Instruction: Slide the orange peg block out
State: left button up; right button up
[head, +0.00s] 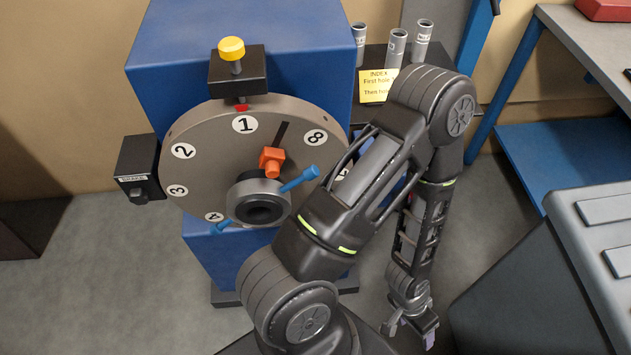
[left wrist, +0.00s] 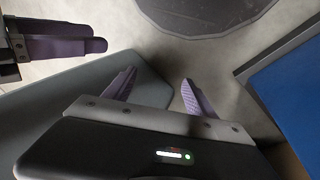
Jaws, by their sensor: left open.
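The orange peg block (head: 271,161) sits on the face of the grey numbered disc (head: 215,150), in the head view, just above the dark hub (head: 260,203) and below a dark radial slot. My left gripper (head: 410,328) hangs low at the right of the blue machine, well away from the block. In the left wrist view its two purple fingers (left wrist: 158,92) are apart with nothing between them. Part of another gripper, my right one (left wrist: 66,36), shows at the upper left of that view; its opening is unclear. My left arm hides the disc's right side.
A yellow knob (head: 232,48) tops the black block above the disc. Blue-ended handles (head: 300,179) stick out from the hub. Several grey tubes (head: 396,48) and a yellow note (head: 377,86) stand behind my arm. A blue-legged bench (head: 570,150) is at right.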

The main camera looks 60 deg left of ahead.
aim_at(271, 159)
jog(key=l+u, duration=0.1)
jog(key=u, duration=0.2)
jog(key=j+u, duration=0.1)
jog(key=u, duration=0.35)
jog(key=i+u, duration=0.1)
jog(key=u, duration=0.35)
jog(key=i+j+u, duration=0.1)
jog(key=u, duration=0.35)
jog(key=i+u, duration=0.1)
jog(key=u, duration=0.85)
jog(key=i, duration=0.05)
